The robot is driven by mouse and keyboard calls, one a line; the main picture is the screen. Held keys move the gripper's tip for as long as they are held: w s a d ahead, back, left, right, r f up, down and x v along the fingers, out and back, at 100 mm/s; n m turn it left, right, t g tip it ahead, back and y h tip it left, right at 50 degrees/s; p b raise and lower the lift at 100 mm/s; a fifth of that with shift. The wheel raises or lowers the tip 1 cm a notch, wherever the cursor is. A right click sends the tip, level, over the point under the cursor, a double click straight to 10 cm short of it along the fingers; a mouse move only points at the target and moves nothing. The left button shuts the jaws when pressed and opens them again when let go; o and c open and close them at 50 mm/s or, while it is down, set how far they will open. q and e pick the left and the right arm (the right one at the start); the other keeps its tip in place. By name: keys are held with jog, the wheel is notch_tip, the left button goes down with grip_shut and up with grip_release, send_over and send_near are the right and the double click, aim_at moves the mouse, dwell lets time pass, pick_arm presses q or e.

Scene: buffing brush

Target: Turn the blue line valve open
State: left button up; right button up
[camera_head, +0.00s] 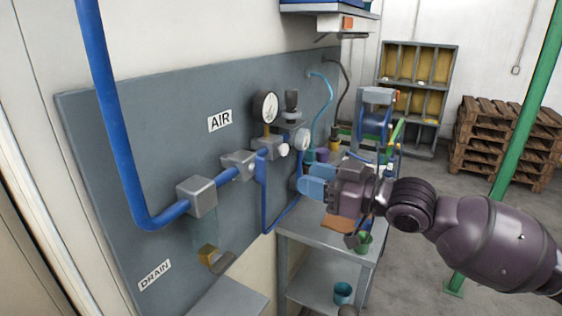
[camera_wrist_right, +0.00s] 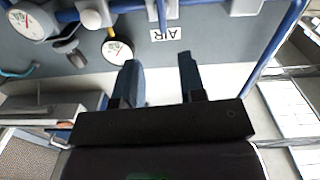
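A blue pipe (camera_head: 116,130) comes down the grey wall panel and runs right through a grey block (camera_head: 197,196) and a second grey fitting (camera_head: 238,165) toward the gauges. A short blue bar (camera_wrist_right: 161,14) stands off the pipe between grey fittings in the right wrist view; it may be the valve's lever, but I cannot tell for sure. My right gripper (camera_head: 315,188) is to the right of these fittings, apart from the pipe. In the right wrist view its two fingers (camera_wrist_right: 160,78) are spread and empty. My left gripper is not in view.
A dial gauge (camera_head: 266,107) stands above the pipe beside the AIR label (camera_head: 220,121). A drain fitting (camera_head: 213,258) sticks out below. A grey workbench (camera_head: 300,228) with tools and cups lies beneath my right gripper. A green post (camera_head: 525,100) and pallets (camera_head: 500,135) stand at right.

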aim_at(265, 166)
jog(key=shift+m, duration=0.4)
jog(key=p+x, duration=0.1)
jog(key=x, duration=0.9)
jog(key=shift+w+a+r+p, duration=0.1)
jog(key=shift+a+r+p, duration=0.05)
jog(key=shift+a+p, duration=0.25)
jog(key=shift+c, duration=0.3)
grip_shut()
